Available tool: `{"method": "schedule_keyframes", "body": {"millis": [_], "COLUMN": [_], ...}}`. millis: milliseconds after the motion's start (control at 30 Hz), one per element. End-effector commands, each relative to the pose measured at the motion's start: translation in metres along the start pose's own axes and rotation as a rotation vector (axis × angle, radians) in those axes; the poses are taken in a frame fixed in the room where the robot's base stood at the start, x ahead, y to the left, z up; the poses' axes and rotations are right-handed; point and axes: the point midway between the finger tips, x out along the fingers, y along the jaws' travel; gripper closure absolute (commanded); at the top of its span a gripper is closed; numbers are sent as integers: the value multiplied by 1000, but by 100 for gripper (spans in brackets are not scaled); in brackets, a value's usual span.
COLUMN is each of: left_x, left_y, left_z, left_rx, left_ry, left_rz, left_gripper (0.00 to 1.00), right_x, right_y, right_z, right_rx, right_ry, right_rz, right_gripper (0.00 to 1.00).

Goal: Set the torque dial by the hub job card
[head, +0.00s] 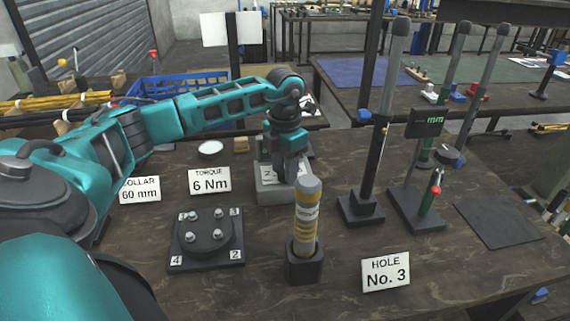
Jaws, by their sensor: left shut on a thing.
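My left gripper (291,170) points down at a light grey block (273,193) in the middle of the bench. It is shut on the torque dial at the block's top; the fingers hide the dial, so its setting cannot be read. The block's front label is partly covered. A white card (209,181) reads "TORQUE 6 Nm". A second card (139,190) reads "COLLAR 60 mm", its left edge hidden by my arm. A third card (386,272) reads "HOLE No. 3". The round dark hub (208,233) has several bolts and numbered corners. My right gripper is not in view.
A yellow-banded tool (306,220) stands upright in a black holder (304,266) just in front of the block. To the right stand a dark post (376,140) and a gauge with an "mm" display (427,122). A dark mat (498,223) lies bare at right.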

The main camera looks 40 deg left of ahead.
Motion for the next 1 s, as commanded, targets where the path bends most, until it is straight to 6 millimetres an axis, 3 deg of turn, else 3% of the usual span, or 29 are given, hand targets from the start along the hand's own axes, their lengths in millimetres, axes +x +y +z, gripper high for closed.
{"method": "schedule_keyframes", "body": {"millis": [1000], "left_x": [-1], "left_y": [2], "left_z": [2], "left_rx": [912], "left_ry": [-3], "left_rz": [1], "left_gripper": [91], "right_x": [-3], "right_y": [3], "right_z": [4], "right_rx": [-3], "right_ry": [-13], "right_rz": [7], "right_gripper": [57]}}
